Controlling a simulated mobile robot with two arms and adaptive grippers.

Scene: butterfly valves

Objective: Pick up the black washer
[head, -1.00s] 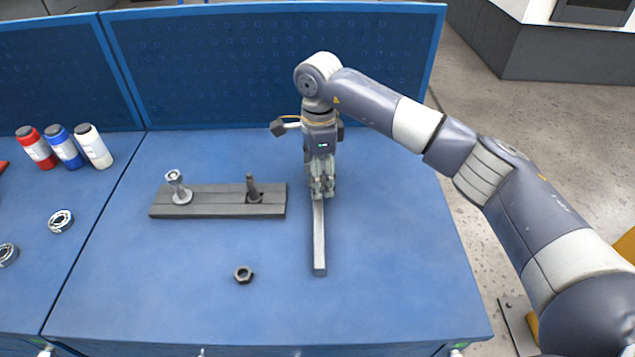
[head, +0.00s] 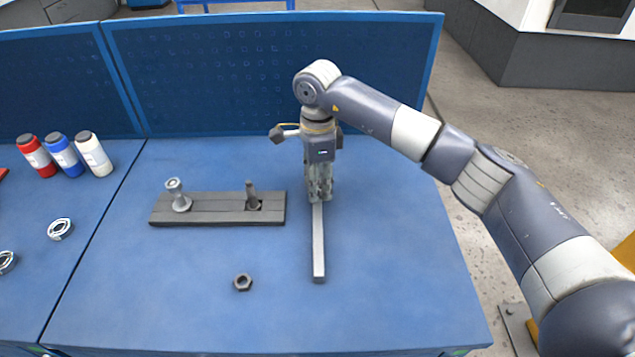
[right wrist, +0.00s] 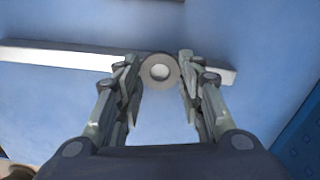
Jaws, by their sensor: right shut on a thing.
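The black washer (right wrist: 159,85) is a dark grey ring between the fingertips of my right gripper (right wrist: 159,68) in the right wrist view. The gripper is shut on it, with one finger on each side. A light patch shows through the ring's hole. In the head view my right gripper (head: 320,197) points down at the far end of a grey bar (head: 319,250). The washer cannot be made out there behind the fingers. My left gripper is not in view.
A dark hex nut (head: 243,282) lies on the blue table. Left of the gripper is a grey board (head: 217,209) with two upright bolt-like parts. Red, blue and white bottles (head: 94,153) and metal rings (head: 60,229) stand farther left. The table's front right is clear.

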